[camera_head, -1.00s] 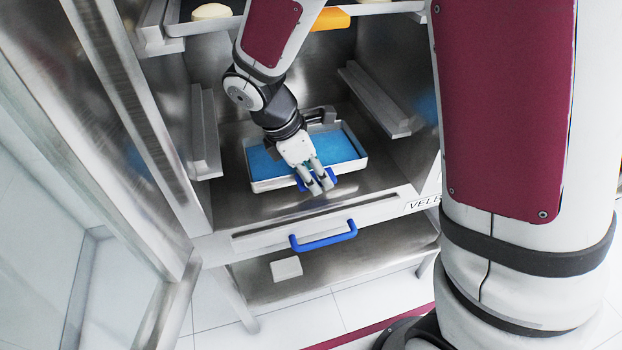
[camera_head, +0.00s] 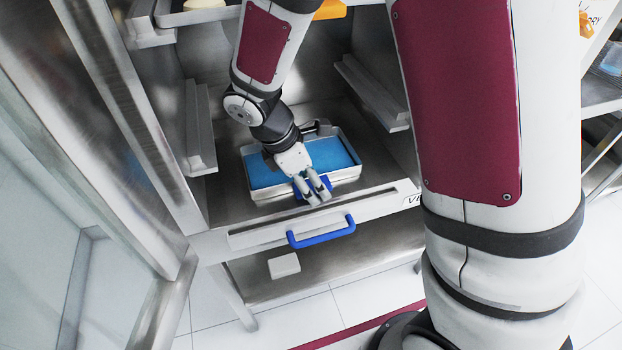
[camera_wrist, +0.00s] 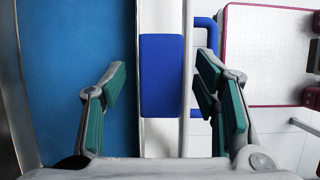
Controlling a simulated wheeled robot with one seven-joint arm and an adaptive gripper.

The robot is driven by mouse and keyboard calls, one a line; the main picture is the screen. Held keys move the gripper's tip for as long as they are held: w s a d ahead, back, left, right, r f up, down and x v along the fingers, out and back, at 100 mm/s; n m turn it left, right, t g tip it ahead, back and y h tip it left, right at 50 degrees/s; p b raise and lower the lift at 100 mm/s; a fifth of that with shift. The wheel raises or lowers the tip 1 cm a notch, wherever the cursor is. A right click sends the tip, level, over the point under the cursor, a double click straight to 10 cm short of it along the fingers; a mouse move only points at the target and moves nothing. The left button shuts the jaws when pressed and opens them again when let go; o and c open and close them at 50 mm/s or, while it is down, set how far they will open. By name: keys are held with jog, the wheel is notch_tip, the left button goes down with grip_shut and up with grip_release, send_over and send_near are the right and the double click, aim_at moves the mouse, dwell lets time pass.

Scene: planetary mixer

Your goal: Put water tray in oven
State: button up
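The water tray (camera_head: 258,196), a pale-rimmed metal pan with blue water, lies on the oven floor behind the front ledge; it also shows in the wrist view (camera_wrist: 150,20). Its blue handle (camera_wrist: 162,75) is at the front rim. My gripper (camera_head: 318,196) reaches down over this front side. In the wrist view my gripper (camera_wrist: 162,95) has its green-padded fingers apart, one on each side of the handle, with gaps visible. The oven (camera_head: 270,232) is open at the front. My arm hides part of the tray's back.
A blue bar handle (camera_head: 321,232) is on the oven's front. Side rails (camera_head: 198,135) line the oven walls. A shelf above holds a pale round item (camera_head: 204,4). The open glass door (camera_head: 90,200) stands left. A pale block (camera_head: 284,265) sits on the lower shelf.

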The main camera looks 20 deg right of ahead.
jog(key=shift+r, duration=0.1)
jog(key=p+v, duration=0.2)
jog(key=v, duration=1)
jog(key=s+d+r+m+y, duration=0.2)
jog(key=s+d+r+m, duration=0.7)
jog(key=s, duration=0.3)
jog(key=s+m+t+y, duration=0.2)
jog(key=s+m, duration=0.7)
jog(key=s, duration=0.2)
jog(key=shift+s+r, duration=0.2)
jog(key=shift+r, duration=0.25)
jog(key=shift+a, duration=0.1)
